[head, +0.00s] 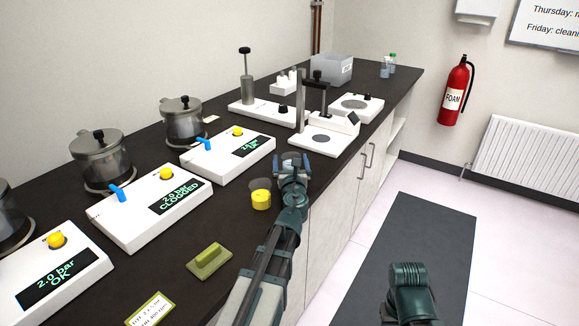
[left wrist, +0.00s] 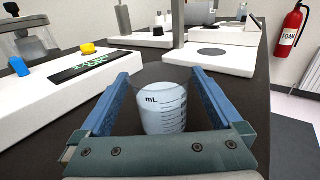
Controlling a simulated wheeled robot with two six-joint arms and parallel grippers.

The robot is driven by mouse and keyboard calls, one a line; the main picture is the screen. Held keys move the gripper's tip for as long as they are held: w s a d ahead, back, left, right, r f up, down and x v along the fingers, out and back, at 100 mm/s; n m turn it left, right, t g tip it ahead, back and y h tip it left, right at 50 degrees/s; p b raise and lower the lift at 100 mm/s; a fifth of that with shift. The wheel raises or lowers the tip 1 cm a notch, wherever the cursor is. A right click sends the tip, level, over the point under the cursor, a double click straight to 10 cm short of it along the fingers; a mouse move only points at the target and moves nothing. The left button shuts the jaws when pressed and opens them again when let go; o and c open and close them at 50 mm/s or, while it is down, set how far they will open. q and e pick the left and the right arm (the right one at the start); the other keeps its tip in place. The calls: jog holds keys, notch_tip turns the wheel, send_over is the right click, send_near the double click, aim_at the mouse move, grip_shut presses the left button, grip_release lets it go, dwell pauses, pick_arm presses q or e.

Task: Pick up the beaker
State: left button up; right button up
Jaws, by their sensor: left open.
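The beaker (left wrist: 165,112) is clear, with mL marks and pale contents, and stands upright on the dark counter. My left gripper (left wrist: 161,88) is open, with one blue finger on each side of the beaker. Gaps show between the fingers and the glass, and the gripper's crossbar hides the near base. In the head view the left gripper (head: 292,163) is near the counter's front edge, and the beaker (head: 290,157) is partly hidden by it. A second clear vessel with yellow contents (head: 261,198) stands just left of the gripper. My right gripper's fingers are not visible.
White pressure units with displays, one reading CLOGGED (head: 150,207), line the counter behind. A white stand device (head: 325,135) is beyond the gripper. A green sponge-like block (head: 209,259) lies nearer. The dark floor mat (head: 420,235) is to the right.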

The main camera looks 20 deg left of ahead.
pick_arm(q)
jog(key=shift+x, duration=0.85)
jog(key=shift+d, duration=0.1)
jog(key=shift+s, duration=0.1)
jog(key=shift+c, duration=0.2)
jog(key=c, duration=1.4)
jog(key=shift+r, duration=0.1)
jog(key=shift+c, duration=0.2)
notch_tip(320, 180, up, 10)
jog(key=p, duration=1)
